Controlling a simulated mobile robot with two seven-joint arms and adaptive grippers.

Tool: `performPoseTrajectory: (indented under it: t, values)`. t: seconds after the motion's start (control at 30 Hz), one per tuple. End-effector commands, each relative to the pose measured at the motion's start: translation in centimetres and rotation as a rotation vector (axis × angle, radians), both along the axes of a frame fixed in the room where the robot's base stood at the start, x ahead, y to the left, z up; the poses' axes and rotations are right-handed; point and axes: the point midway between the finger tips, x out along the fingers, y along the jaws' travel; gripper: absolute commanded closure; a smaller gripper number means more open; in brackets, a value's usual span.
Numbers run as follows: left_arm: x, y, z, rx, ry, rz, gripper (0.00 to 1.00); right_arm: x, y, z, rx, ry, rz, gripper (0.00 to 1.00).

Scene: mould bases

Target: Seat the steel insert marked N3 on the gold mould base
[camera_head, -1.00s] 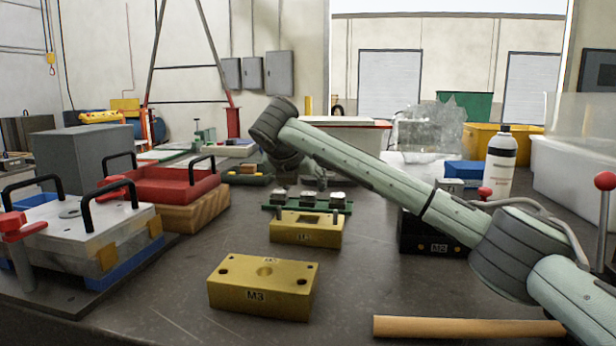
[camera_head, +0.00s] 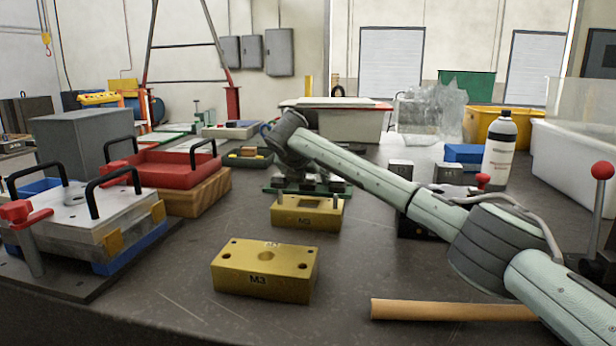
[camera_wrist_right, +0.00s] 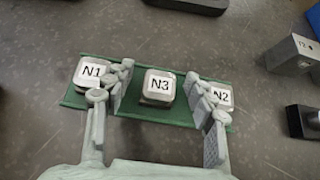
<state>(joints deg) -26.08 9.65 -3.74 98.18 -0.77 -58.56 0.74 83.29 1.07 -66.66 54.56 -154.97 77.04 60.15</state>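The steel insert N3 (camera_wrist_right: 158,86) sits in the middle of a green rack (camera_wrist_right: 150,112), between inserts N1 (camera_wrist_right: 92,72) and N2 (camera_wrist_right: 220,97). My right gripper (camera_wrist_right: 163,92) is open, with one finger on each side of N3 and gaps to it. In the head view this gripper (camera_head: 308,182) is over the rack (camera_head: 272,189) and partly hides the inserts. Two gold blocks stand in front: a near one marked M3 (camera_head: 264,278) with round holes, and a farther one (camera_head: 306,222) with a dark recess on top. My left gripper is out of view.
My right arm crosses above a dark block (camera_head: 415,228). A wooden rod (camera_head: 450,310) lies at the front right. A red tray (camera_head: 175,170) and a clamped mould box (camera_head: 80,220) stand on the left. A white bottle (camera_head: 498,150) stands at the right.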

Motion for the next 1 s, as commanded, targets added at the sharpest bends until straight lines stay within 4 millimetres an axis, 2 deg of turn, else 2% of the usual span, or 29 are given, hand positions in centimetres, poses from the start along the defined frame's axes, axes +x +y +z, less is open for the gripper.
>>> performPoseTrajectory:
  t: [0.07, 0.4, 1.0]
  values:
    - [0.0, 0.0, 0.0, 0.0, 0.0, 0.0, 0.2, 0.0, 0.0, 0.0, 0.0, 0.0, 0.0, 0.57]
    - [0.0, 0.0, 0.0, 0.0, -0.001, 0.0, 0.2, 0.0, 0.0, 0.0, 0.0, 0.0, 0.0, 0.99]
    - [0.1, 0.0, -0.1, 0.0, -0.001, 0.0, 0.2, 0.0, 0.0, 1.5, 0.0, -0.002, -0.001, 1.0]
